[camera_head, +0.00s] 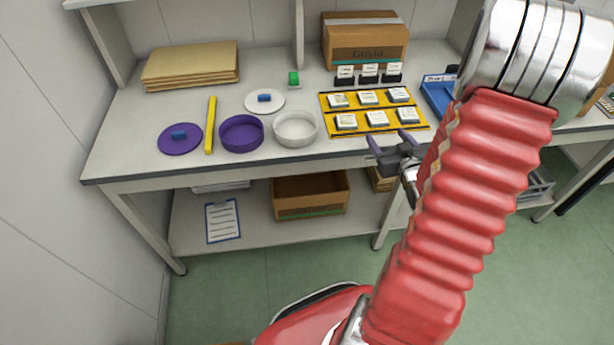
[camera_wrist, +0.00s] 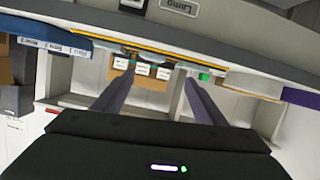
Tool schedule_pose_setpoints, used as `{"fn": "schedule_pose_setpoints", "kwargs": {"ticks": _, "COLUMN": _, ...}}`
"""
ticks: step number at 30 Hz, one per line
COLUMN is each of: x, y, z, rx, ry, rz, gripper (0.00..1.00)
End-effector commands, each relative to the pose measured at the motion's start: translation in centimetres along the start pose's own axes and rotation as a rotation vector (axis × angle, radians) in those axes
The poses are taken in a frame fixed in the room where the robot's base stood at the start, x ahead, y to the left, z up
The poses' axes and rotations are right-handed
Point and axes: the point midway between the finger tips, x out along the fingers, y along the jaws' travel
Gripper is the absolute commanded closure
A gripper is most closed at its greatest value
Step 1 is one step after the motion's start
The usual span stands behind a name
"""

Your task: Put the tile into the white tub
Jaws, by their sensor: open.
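The white tub (camera_head: 295,129) stands open on the bench, right of a purple tub; it looks empty. A small green block (camera_head: 293,78) with a pale part lies farther back; it may be the tile, but I cannot tell for sure. It also shows in the wrist view (camera_wrist: 205,77), close to the right finger in the picture. My gripper (camera_head: 388,148) is open and empty at the bench's front edge, right of the white tub and in front of the yellow mat.
Left are a purple tub (camera_head: 241,134), a purple lid (camera_head: 180,146), a white lid (camera_head: 264,104) and a yellow bar (camera_head: 210,125). A carton (camera_head: 364,45) stands behind.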

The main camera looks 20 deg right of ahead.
Motion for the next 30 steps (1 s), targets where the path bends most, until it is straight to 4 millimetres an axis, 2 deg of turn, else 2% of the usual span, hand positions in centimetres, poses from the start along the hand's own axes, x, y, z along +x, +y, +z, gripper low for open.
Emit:
{"fn": "schedule_pose_setpoints", "kwargs": {"ticks": 1, "x": 0.2, "y": -0.6, "z": -1.0, "rx": -0.021, "ry": -0.018, "rz": 0.0, "gripper": 0.35}}
{"fn": "schedule_pose_setpoints", "kwargs": {"ticks": 7, "x": 0.4, "y": -2.4, "z": -3.4, "rx": -0.075, "ry": -0.113, "rz": 0.014, "gripper": 0.35}}
{"fn": "schedule_pose_setpoints", "kwargs": {"ticks": 14, "x": -0.5, "y": -4.9, "z": -6.2, "rx": -0.114, "ry": -0.21, "rz": 0.03, "gripper": 0.35}}
{"fn": "schedule_pose_setpoints", "kwargs": {"ticks": 23, "x": -3.4, "y": -8.8, "z": -9.4, "rx": -0.13, "ry": -0.327, "rz": 0.035, "gripper": 0.35}}
{"fn": "schedule_pose_setpoints", "kwargs": {"ticks": 30, "x": -7.0, "y": -12.5, "z": -11.4, "rx": -0.122, "ry": -0.418, "rz": 0.017, "gripper": 0.35}}
